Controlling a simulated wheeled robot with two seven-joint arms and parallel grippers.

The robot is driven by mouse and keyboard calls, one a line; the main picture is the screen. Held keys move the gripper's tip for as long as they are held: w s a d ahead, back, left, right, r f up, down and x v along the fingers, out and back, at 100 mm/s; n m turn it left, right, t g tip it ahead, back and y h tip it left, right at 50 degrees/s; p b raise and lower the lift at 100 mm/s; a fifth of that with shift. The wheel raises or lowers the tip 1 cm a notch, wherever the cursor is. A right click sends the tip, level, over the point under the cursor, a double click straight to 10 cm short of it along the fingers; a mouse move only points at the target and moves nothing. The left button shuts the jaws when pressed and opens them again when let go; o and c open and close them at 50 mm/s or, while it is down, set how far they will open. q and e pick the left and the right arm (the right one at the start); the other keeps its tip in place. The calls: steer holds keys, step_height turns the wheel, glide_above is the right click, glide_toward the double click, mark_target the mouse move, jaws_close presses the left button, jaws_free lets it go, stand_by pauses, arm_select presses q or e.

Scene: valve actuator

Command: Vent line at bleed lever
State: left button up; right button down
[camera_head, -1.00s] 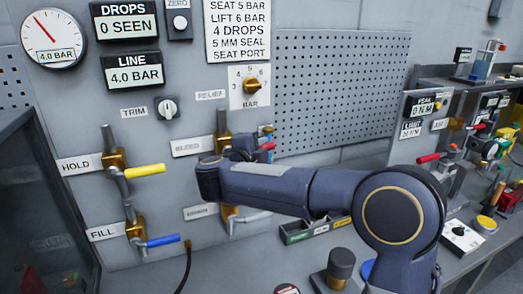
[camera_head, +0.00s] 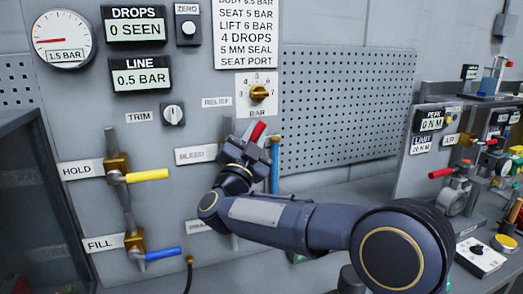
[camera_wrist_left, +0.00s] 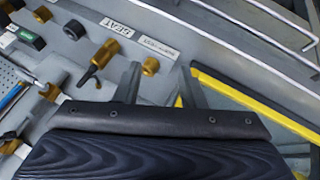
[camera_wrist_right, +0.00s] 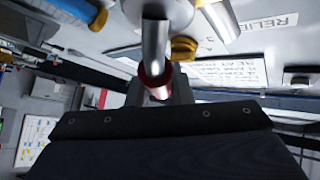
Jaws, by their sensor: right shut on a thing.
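The bleed lever's red handle (camera_head: 258,131) shows at the fingers of my right gripper (camera_head: 242,141), tilted up to the right, beside the BLEED label (camera_head: 196,155). My right gripper is shut on it and hides the valve body. In the right wrist view, the lever's metal rod (camera_wrist_right: 156,45) runs down to a red part (camera_wrist_right: 155,78) between the fingers (camera_wrist_right: 158,92). The dial gauge (camera_head: 64,38) reads 1.5 BAR and the LINE display (camera_head: 141,78) reads 0.5 BAR. The DROPS display (camera_head: 138,30) reads 0 SEEN. My left gripper (camera_wrist_left: 160,82) is open and empty, seen only in the left wrist view.
The yellow HOLD lever (camera_head: 147,175) and blue FILL lever (camera_head: 163,253) point right, left of my right arm. A blue vertical tube (camera_head: 275,168) stands close right of the gripper. The relief knob (camera_head: 259,93) is above. The pegboard (camera_head: 345,95) is clear.

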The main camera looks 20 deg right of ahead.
steer(key=a+n+t+y+b, duration=0.1)
steer(key=n, duration=0.1)
steer(key=n+t+y+b, duration=0.1)
steer(key=n+t, duration=0.1)
steer(key=a+n+t+b, duration=0.1)
steer(key=n+t+b, duration=0.1)
steer(key=shift+a+r+n+y, duration=0.3)
steer(key=shift+a+r+y, duration=0.05)
steer(key=shift+y, duration=0.05)
steer(key=shift+w+a+r+n+t+y+b, duration=0.1)
steer(key=shift+a+n+t+y+b, duration=0.2)
steer(key=shift+n+t+y, duration=0.4)
steer(key=shift+a+r+n+t+y+b, duration=0.1)
steer(key=shift+a+n+t+y+b, duration=0.3)
steer(key=shift+n, duration=0.55)
steer(key=shift+w+a+r+n+t+y+b, duration=0.15)
steer(key=shift+n+t+y+b, duration=0.15)
steer(key=shift+n+y, duration=0.5)
steer(key=shift+s, duration=0.1)
steer(key=c, duration=1.3)
jaws_free()
steer(key=b+v, duration=0.2)
steer(key=v, duration=0.5)
steer(key=shift+s+f+b, duration=0.3)
steer(key=shift+b, duration=0.1)
steer(key=shift+a, duration=0.15)
